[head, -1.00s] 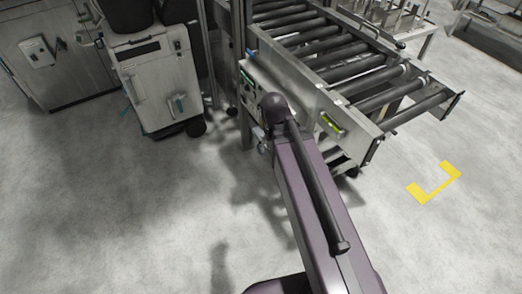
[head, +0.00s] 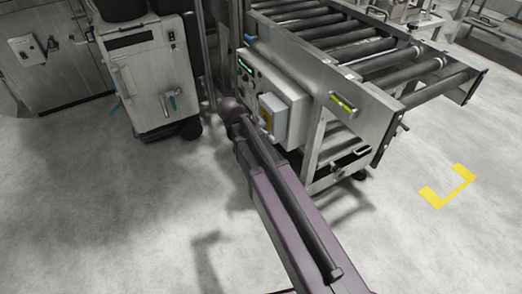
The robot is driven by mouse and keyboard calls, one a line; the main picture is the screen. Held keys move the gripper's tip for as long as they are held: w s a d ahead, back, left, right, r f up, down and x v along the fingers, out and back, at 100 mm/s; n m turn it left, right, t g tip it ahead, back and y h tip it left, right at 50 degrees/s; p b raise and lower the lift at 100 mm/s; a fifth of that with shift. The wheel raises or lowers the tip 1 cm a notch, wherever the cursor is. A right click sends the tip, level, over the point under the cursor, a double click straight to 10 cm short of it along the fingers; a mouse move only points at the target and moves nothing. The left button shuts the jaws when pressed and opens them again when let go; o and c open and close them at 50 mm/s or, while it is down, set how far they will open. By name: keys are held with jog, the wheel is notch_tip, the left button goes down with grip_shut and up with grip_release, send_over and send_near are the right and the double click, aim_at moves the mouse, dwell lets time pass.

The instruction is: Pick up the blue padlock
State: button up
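No padlock can be made out for certain. A small blue item (head: 250,39) shows at the left corner of the roller conveyor's frame, too small to identify. My arm reaches up from the bottom of the head view, and its far joint ends in front of the conveyor's left side. My gripper is not visible, so whether it is open or holding anything does not show.
The roller conveyor (head: 345,85) has a control panel and a grey box (head: 284,118) on its near side. A grey wheeled cabinet (head: 146,80) stands to its left. A yellow floor mark (head: 449,188) lies right. The foreground floor is clear.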

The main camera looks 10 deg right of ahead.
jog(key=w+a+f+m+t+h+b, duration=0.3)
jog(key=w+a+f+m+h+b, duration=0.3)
jog(key=b, duration=1.3)
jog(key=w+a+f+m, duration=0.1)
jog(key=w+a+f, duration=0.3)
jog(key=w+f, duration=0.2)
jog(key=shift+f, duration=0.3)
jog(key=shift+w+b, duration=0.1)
jog(key=shift+b, duration=0.2)
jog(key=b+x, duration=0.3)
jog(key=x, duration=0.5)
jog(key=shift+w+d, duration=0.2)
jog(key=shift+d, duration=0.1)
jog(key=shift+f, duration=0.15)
